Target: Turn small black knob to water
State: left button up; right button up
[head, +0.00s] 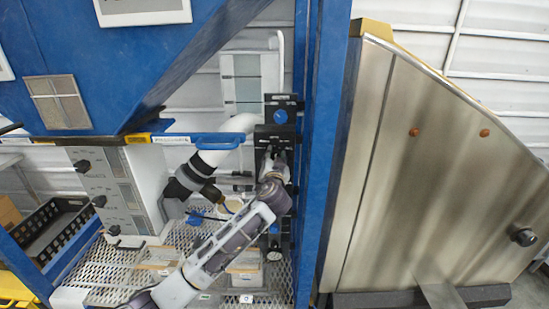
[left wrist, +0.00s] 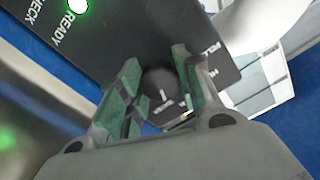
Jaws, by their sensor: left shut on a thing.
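The small black knob (left wrist: 158,82) sits between the fingers of my left gripper (left wrist: 162,95) in the left wrist view. It is dark and round, and a short white mark shows near it. My left gripper is shut on the knob, with green pads on either side. The knob is on a black panel (left wrist: 130,35) with "READY", "CHECK" and a partly hidden word in white. In the head view my left gripper (head: 276,160) reaches the black panel (head: 275,132) on the blue post and hides the knob. My right gripper is not in view.
A blue post (head: 312,150) stands right beside the panel, with a large metal plate (head: 440,170) farther right. A grey box with black knobs (head: 110,190) and a black crate (head: 50,230) are at left. A green light (left wrist: 78,5) glows on the panel.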

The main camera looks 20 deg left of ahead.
pick_arm(q)
jog(key=shift+m+p, duration=0.5)
jog(key=shift+m, duration=1)
jog(key=shift+f, duration=0.1)
jog(key=o, duration=1)
jog(key=shift+o, duration=0.2)
jog(key=shift+s, duration=0.15)
jog(key=v, duration=1.1)
jog(key=shift+s, duration=0.3)
jog(key=shift+d, duration=0.1)
